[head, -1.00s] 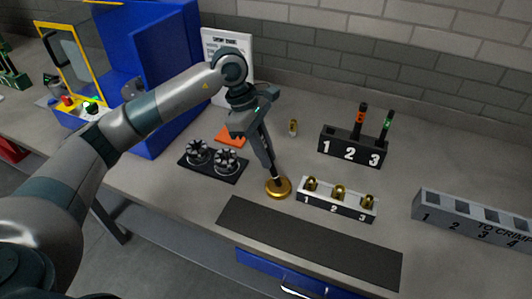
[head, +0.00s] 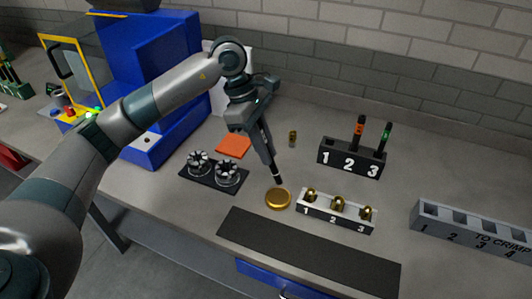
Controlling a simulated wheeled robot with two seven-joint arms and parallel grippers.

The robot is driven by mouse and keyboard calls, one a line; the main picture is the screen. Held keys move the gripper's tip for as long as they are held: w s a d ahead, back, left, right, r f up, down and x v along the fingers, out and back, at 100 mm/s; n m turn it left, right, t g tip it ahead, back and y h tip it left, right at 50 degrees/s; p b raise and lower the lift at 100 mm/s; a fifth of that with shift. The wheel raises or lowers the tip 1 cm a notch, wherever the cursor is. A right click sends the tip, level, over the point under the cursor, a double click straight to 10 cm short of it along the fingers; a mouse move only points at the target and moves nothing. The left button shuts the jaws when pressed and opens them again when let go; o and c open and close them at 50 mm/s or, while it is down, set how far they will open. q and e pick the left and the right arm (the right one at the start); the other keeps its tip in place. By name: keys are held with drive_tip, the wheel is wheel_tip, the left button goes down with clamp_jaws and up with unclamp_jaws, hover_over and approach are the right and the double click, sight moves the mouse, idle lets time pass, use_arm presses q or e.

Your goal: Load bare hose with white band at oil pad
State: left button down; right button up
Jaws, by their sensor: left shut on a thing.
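My left gripper (head: 262,143) points down and is shut on a thin dark hose (head: 277,177). A small pale band shows near the hose's lower part. The hose's lower end hangs just above the round gold oil pad (head: 278,200), apart from it. The fingers hide the hose's upper part. My right gripper is not in view.
A white tray (head: 337,213) holds brass fittings, right of the pad. The grey "TO CRIMP" rack (head: 470,232) stands far right. A dark plate (head: 214,178) with two round die sets, an orange pad (head: 234,145) and a blue machine (head: 155,70) lie left. A dark mat (head: 305,258) lies in front.

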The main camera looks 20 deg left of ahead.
use_arm(q)
drive_tip(key=shift+r, duration=0.65)
idle(0.4)
